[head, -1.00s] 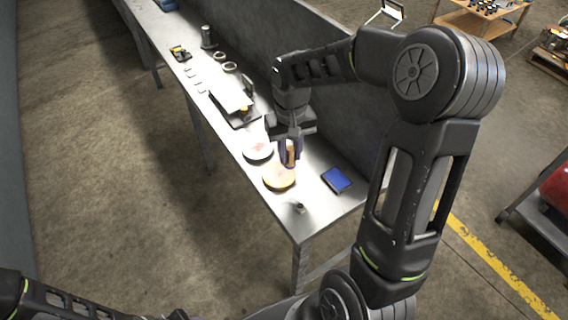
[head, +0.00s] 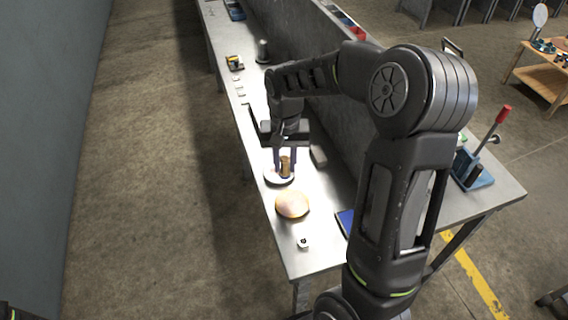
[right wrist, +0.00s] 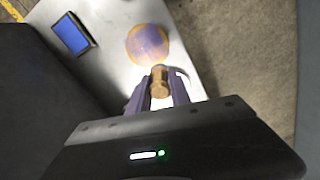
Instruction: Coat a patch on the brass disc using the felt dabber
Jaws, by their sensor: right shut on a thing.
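The brass disc (head: 292,204) lies flat on the metal bench, near its front end. In the right wrist view the disc (right wrist: 148,45) has a purplish middle and an orange rim; whether that is coating or shading I cannot tell. My right gripper (head: 286,165) is shut on the felt dabber (head: 285,169), a brown, roughly upright piece also seen in the right wrist view (right wrist: 159,82). The dabber is over a shallow white dish (head: 270,177) just behind the disc. Whether it touches the dish is unclear. My left gripper is out of view.
A blue pad (head: 345,221) lies right of the disc, partly hidden by my right arm. A grey wall (head: 335,148) runs along the bench's right. A red-handled device (head: 476,165) stands beyond it.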

